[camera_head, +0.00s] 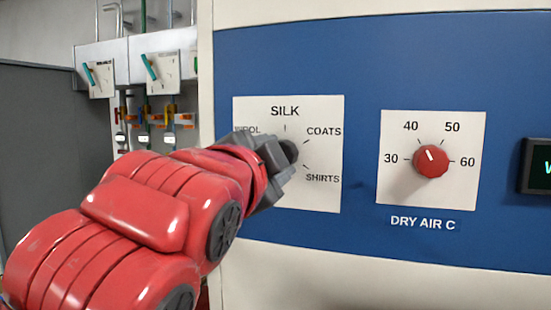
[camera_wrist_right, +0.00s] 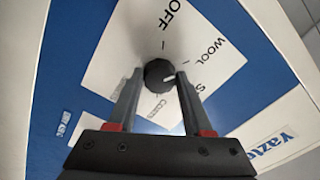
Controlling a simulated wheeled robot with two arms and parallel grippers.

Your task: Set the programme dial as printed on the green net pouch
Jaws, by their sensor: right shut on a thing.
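The programme dial (camera_head: 289,151) is a dark round knob on a white plate (camera_head: 325,192) with WOOL, SILK, COATS and SHIRTS around it. My right gripper (camera_head: 280,158) reaches it from the lower left in the head view and covers the plate's lower left. In the right wrist view, the two fingers of this gripper (camera_wrist_right: 159,84) are closed on the dial's sides (camera_wrist_right: 157,71). The dial's white mark points right and slightly down there, roughly towards a label partly hidden by a finger, apparently SILK. OFF and WOOL are readable above. The green net pouch and my left gripper are not in view.
A red DRY AIR C dial (camera_head: 431,161) sits on its own plate to the right, its mark between 40 and 50. A dark display (camera_head: 537,166) is cut off at the right edge. Switch boxes with teal levers (camera_head: 151,66) hang at the back left.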

